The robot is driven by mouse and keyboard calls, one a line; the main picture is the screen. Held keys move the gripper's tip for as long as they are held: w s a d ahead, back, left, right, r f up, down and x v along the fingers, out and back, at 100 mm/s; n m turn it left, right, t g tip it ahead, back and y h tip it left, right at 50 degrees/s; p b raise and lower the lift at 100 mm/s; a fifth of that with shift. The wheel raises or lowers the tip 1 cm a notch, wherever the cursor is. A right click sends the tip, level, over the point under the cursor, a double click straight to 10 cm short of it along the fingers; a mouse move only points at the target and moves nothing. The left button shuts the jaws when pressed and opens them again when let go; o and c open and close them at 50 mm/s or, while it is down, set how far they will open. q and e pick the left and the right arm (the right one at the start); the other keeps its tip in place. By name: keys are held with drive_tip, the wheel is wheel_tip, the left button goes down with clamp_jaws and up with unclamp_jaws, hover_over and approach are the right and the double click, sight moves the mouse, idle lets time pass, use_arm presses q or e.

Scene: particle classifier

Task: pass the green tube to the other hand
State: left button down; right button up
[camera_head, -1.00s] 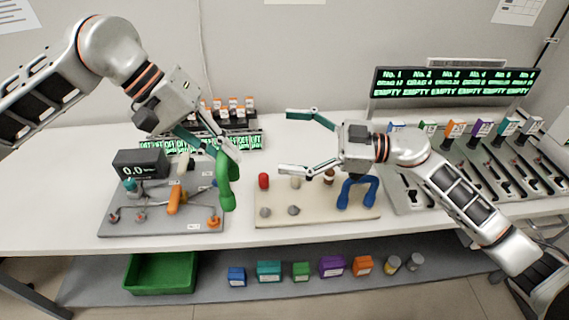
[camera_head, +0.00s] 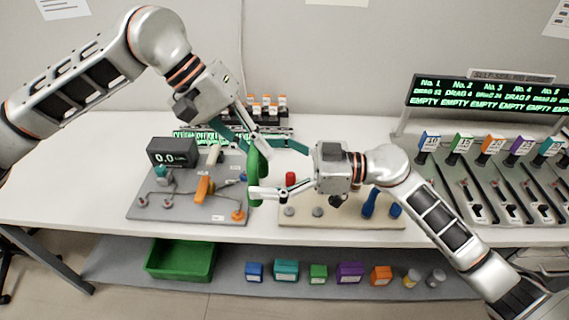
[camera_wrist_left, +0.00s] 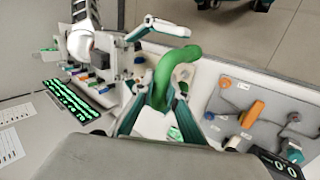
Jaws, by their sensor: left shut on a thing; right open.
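The green tube (camera_head: 254,176) is a curved, bent piece held in the air above the gap between the grey board and the beige board. My left gripper (camera_head: 251,146) is shut on its upper part. In the left wrist view the tube (camera_wrist_left: 165,70) stands out from between the left fingers (camera_wrist_left: 160,117). My right gripper (camera_head: 277,172) is open, with its fingers spread to the far and near sides of the tube. The right fingers (camera_wrist_left: 163,34) also show beside the tube in the left wrist view. I cannot tell whether they touch it.
A grey board (camera_head: 190,209) with an orange part and a black display (camera_head: 172,152) stand at left. The beige board (camera_head: 340,216) holds a red piece and a blue piece. A dispenser row is at right. A green bin (camera_head: 180,260) and several small boxes sit on the lower shelf.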

drive_tip(key=shift+w+a, duration=0.1)
drive_tip(key=shift+a, duration=0.75)
drive_tip(key=c, duration=1.3)
use_arm(q)
drive_tip(key=c, duration=1.9)
unclamp_jaws()
